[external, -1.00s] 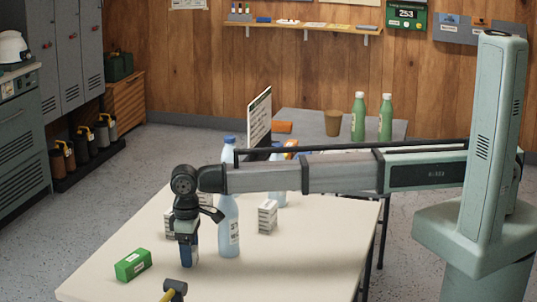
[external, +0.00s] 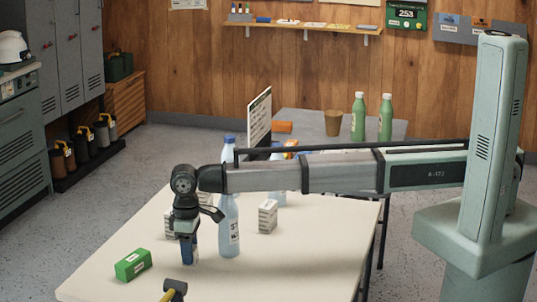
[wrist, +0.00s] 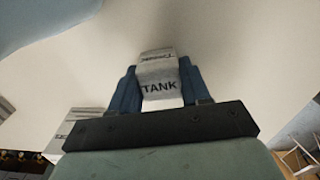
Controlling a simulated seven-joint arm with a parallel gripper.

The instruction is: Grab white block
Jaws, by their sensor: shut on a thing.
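My gripper (external: 189,252) points down at the table, just left of a clear blue bottle (external: 229,228). In the wrist view its blue fingers (wrist: 160,88) are closed on both sides of a white block (wrist: 160,70) with "TANK" printed on it. The fingers hide most of this block in the external view. Another white block (external: 267,217) stands upright right of the bottle. One more white block (external: 171,225) shows partly behind my gripper. Whether the held block touches the table is hard to tell.
A green box (external: 133,264) lies at the table's front left. A hammer (external: 174,291) is at the front edge. Bottles stand behind my arm, one close to my gripper. The table (external: 310,255) is clear at the front right.

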